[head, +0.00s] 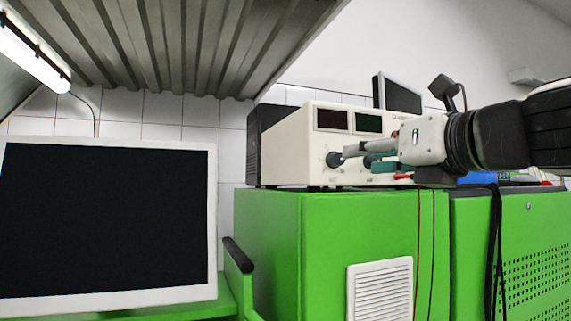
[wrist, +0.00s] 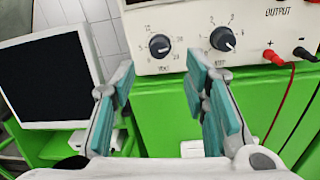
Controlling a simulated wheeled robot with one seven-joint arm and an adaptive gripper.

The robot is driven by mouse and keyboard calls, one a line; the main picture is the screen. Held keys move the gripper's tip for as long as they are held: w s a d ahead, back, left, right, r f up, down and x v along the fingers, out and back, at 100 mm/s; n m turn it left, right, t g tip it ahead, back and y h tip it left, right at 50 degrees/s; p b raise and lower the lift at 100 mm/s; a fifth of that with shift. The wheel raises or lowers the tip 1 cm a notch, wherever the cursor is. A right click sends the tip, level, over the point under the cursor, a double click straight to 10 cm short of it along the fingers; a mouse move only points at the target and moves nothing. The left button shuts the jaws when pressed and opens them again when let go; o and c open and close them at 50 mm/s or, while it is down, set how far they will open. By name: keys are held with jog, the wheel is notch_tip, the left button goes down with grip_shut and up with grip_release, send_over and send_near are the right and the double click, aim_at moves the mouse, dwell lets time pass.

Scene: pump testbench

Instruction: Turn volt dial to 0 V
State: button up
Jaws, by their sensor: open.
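The volt dial (wrist: 159,46) is a round black knob on the cream front of the power supply, with a printed number scale around it. A pale mark shows on the knob, but its exact setting is too small to read. The dial also shows in the head view (head: 334,160), just left of the fingertips. My gripper (wrist: 161,72) is open and empty, with teal pads on its fingers. In the wrist view the volt dial lies between the two fingers, beyond their tips. I see no contact. The gripper also shows in the head view (head: 361,157).
The amp dial (wrist: 222,39) is close to the right finger. Red and black leads (wrist: 274,57) plug in at the right. The power supply (head: 285,150) stands on a green cabinet (head: 270,230). A dark monitor (head: 105,220) is at the left.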

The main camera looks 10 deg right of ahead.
aim_at(341, 160)
jog(key=x, duration=0.7)
jog(key=shift+b, duration=0.35)
jog(key=shift+c, duration=0.5)
grip_shut()
